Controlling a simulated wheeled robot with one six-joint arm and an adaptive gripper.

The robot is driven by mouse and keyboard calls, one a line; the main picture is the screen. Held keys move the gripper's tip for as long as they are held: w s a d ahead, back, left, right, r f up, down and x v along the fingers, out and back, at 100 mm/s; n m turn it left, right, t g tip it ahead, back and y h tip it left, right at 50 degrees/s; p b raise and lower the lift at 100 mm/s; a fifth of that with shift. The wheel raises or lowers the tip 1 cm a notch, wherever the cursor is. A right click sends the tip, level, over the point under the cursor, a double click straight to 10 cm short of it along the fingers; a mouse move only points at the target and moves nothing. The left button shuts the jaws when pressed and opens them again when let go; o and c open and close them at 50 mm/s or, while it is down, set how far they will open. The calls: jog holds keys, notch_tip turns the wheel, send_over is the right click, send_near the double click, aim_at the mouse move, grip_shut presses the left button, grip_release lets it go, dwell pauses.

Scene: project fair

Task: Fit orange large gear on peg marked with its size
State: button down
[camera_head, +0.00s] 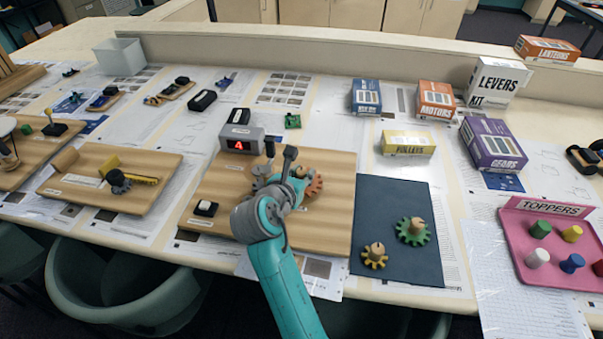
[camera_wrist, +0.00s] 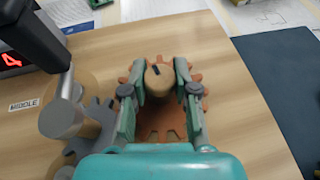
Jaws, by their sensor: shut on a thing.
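The orange gear (camera_wrist: 166,127) has a wooden knob (camera_wrist: 158,76) standing from its middle. My gripper (camera_wrist: 158,92) is shut on this knob, one finger on each side. In the head view the gear (camera_head: 315,188) shows at the right of my gripper, partly hidden by my arm. It is over the wooden board (camera_head: 335,225); I cannot tell whether it touches the board or sits on a peg. No peg shows under it. A label reading MIDDLE (camera_wrist: 23,105) is on the board, left of a grey gear (camera_wrist: 88,120) beside my left finger.
A grey box with a red display reading 4 (camera_head: 239,145) stands at the board's back left. A dark mat (camera_head: 385,265) to the right holds a green gear (camera_head: 412,232) and a small yellow gear (camera_head: 375,256). A black button block (camera_head: 206,208) sits front left.

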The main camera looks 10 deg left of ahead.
jog(key=shift+f, duration=0.55)
dwell(0.4)
jog(key=c, duration=1.2)
grip_release()
jog(key=shift+v, duration=5.3)
jog(key=shift+s+a, duration=0.1)
jog(key=shift+s, duration=0.1)
